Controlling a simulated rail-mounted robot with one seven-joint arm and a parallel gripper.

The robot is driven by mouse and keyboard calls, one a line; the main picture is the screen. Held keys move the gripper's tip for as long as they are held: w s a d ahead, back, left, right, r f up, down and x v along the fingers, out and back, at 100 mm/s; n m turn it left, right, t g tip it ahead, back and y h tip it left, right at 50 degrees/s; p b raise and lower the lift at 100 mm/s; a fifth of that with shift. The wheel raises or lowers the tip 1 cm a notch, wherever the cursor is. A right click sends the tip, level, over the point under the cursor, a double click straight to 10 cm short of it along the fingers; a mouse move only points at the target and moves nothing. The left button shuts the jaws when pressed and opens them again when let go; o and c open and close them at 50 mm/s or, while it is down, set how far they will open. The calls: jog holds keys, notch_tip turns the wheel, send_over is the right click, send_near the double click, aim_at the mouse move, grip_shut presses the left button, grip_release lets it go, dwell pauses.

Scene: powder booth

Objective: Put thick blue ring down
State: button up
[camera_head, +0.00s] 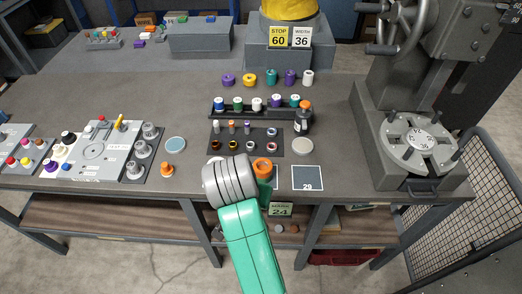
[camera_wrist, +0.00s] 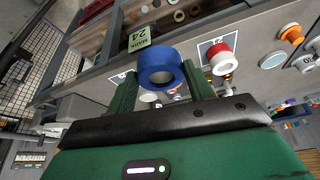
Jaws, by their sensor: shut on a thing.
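The thick blue ring (camera_wrist: 161,66) shows in the wrist view, its round hole facing the camera. My gripper (camera_wrist: 159,72) is shut on it, with one green finger on each side. In the head view the ring cannot be made out, and my gripper (camera_head: 265,189) is mostly hidden behind my own arm near the table's front edge. A dark square pad marked 29 (camera_head: 307,178) lies bare on the table, right of my gripper. I cannot tell from the wrist view whether the ring touches anything below.
An orange ring (camera_head: 263,164) stands close to my gripper. A dark mat (camera_head: 273,142) with small rings and a black rack (camera_head: 236,112) lie behind. A grey disc (camera_head: 302,146) lies beyond the pad, a machine with a round plate (camera_head: 416,143) at right.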

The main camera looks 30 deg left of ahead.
jog(key=shift+d+f+m, duration=0.15)
jog(key=shift+d+m, duration=0.25)
jog(key=shift+d, duration=0.1)
jog(key=w+a+f+b, duration=0.1)
jog(key=w+a, duration=0.1)
jog(key=w, duration=0.3)
jog(key=w+a+f+b, duration=0.1)
jog(key=w+f, duration=0.1)
jog(key=w, duration=0.3)
jog(key=w+a+f+b, duration=0.1)
jog(key=w+a+f, duration=0.1)
jog(key=w, duration=0.3)
jog(key=shift+a+f+b, duration=0.15)
jog(key=shift+a+b, duration=0.15)
jog(key=o, duration=1.1)
